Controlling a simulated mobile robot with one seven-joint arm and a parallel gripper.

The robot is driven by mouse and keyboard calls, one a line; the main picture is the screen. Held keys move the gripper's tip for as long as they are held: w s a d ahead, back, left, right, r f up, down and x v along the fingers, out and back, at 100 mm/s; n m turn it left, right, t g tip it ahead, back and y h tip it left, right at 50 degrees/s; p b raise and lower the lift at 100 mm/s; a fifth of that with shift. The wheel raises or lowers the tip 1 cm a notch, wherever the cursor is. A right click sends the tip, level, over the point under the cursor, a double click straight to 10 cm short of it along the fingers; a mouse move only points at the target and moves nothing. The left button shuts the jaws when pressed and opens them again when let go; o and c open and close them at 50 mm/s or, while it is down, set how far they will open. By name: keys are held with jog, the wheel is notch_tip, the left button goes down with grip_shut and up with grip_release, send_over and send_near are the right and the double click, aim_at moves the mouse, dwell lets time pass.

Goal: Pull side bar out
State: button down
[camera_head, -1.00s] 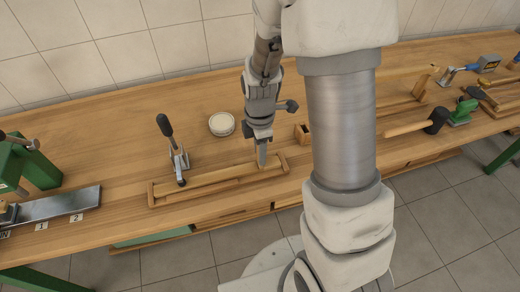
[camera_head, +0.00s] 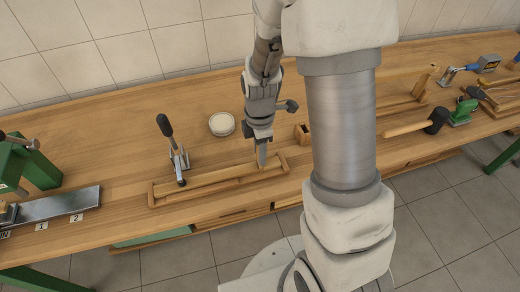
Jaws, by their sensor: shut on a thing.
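A low wooden frame lies on the bench near its front edge, with a left end piece (camera_head: 151,194) and a right end piece (camera_head: 283,164). Long wooden bars run between the ends; a rear bar (camera_head: 212,178) shows most clearly. My gripper (camera_head: 262,165) points down at the right part of the frame, just inside the right end piece. Its fingers are shut on a wooden bar there. The fingertips are small in this view, and the exact contact is partly hidden.
A toggle clamp (camera_head: 178,160) with a black handle stands behind the frame's left part. A round white-topped tin (camera_head: 222,124) and a small wooden block (camera_head: 303,132) are behind. A mallet (camera_head: 415,126) lies right, beyond my arm. A steel plate (camera_head: 55,207) lies left.

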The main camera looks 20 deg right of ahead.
jog(key=shift+r+p, duration=0.4)
jog(key=shift+r, duration=0.25)
jog(key=shift+r+p, duration=4.1)
jog(key=shift+r, duration=1.35)
